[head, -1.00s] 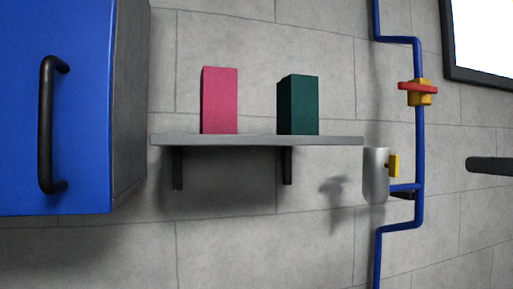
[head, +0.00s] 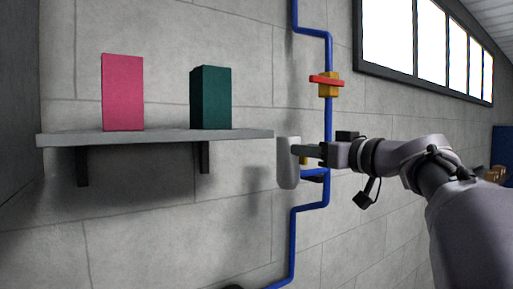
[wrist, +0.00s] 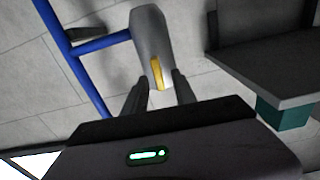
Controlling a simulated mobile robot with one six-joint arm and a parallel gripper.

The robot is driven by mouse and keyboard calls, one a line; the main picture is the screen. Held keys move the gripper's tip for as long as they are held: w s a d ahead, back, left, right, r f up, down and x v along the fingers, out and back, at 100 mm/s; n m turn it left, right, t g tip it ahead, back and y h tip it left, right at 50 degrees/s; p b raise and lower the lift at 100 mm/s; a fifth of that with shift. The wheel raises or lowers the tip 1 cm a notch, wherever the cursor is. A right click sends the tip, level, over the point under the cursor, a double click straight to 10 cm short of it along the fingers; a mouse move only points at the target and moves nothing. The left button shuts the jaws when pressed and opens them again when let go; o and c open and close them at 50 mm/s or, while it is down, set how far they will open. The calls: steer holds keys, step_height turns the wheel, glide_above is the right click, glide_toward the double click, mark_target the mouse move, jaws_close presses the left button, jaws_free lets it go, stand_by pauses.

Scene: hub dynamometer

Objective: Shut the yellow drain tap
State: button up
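The yellow drain tap (wrist: 157,72) is a small flat yellow lever on a grey cylindrical body (wrist: 149,35). In the wrist view the lever runs lengthwise along that body. In the head view only a sliver of the tap (head: 304,160) shows, as my gripper covers most of it; the grey body (head: 287,165) is just left of my fingertips. My gripper (wrist: 161,80) is open, with one finger on each side of the lever's near end. It also shows in the head view (head: 298,150). I cannot tell whether either finger touches the lever.
A blue pipe (head: 328,125) runs down the wall beside the grey body, with a red-handled valve (head: 327,81) above. A grey shelf (head: 155,137) at left holds a pink box (head: 123,93) and a dark green box (head: 211,98). A window (head: 430,45) is at upper right.

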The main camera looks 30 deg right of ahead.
jaws_close()
stand_by(0.3)
steer(key=shift+d+f+m+b, duration=0.2)
steer(key=shift+m+b, duration=0.05)
steer(key=shift+m, duration=2.6)
steer(key=shift+d+f+m+b, duration=0.2)
steer(key=shift+m, duration=2.6)
steer(key=shift+d+f+m+b, duration=0.2)
steer(key=shift+m+b, duration=0.05)
steer(key=shift+m, duration=2.6)
